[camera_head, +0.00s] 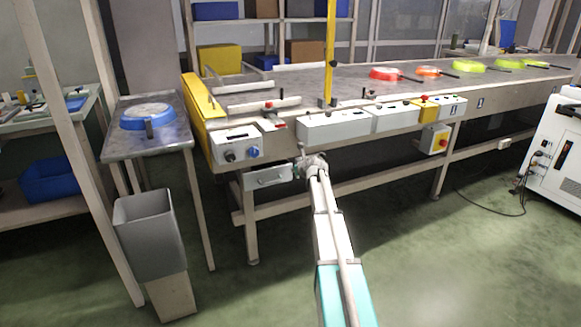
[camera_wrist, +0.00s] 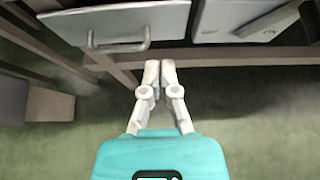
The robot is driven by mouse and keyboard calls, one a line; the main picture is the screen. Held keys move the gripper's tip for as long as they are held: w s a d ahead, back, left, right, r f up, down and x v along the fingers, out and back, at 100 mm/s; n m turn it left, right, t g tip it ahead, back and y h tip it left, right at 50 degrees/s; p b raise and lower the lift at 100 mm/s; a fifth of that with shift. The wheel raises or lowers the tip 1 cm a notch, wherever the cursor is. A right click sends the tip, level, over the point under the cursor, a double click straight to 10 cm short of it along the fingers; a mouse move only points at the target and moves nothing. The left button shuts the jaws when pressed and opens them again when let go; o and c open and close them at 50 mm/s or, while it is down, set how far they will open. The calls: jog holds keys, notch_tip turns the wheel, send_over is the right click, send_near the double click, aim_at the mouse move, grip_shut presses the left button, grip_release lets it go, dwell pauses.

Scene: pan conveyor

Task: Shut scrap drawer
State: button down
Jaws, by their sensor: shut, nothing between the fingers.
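The scrap drawer (camera_head: 268,178) is a small grey drawer with a bar handle, under the left end of the conveyor table. In the wrist view its pale front (camera_wrist: 120,20) is at the top left, with the metal handle (camera_wrist: 118,46) on its lower edge. I cannot tell how far out the drawer stands. My gripper (camera_wrist: 160,66) is shut and empty, its fingertips together below and right of the handle, apart from it in the picture. In the head view my gripper (camera_head: 308,164) is just right of the drawer, partly hidden by my own wrist.
The conveyor table (camera_head: 300,85) carries several coloured pans at the right. Control boxes (camera_head: 237,145) line its front edge. A grey bin (camera_head: 148,235) stands at the left, below a side table (camera_head: 180,137) with a blue pan (camera_head: 146,116). The green floor in front is clear.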

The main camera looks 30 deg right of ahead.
jog(key=shift+p+v, duration=0.45)
jog(key=shift+v, duration=1)
jog(key=s+a+f+n+g+y, duration=0.1)
jog(key=s+a+f+n+g, duration=0.2)
jog(key=s+a+n, duration=0.65)
jog(key=s+a+f+n+g+y, duration=0.1)
jog(key=s+a+f+n+g, duration=0.4)
jog(key=a+n, duration=0.7)
jog(key=s+a+n+g+h, duration=0.1)
jog(key=s+a+n, duration=0.35)
jog(key=s, duration=0.25)
jog(key=s+a+f+n+g, duration=0.1)
jog(key=s+a+n+g, duration=0.1)
jog(key=s+a+n, duration=0.45)
jog(key=s+a+n+g+h, duration=0.15)
jog(key=s+n, duration=0.25)
jog(key=s, duration=0.4)
notch_tip(320, 180, up, 37)
jog(key=p, duration=3.7)
jog(key=shift+a+y, duration=0.2)
jog(key=shift+y, duration=0.25)
jog(key=shift+s+t, duration=0.1)
jog(key=shift+t, duration=0.15)
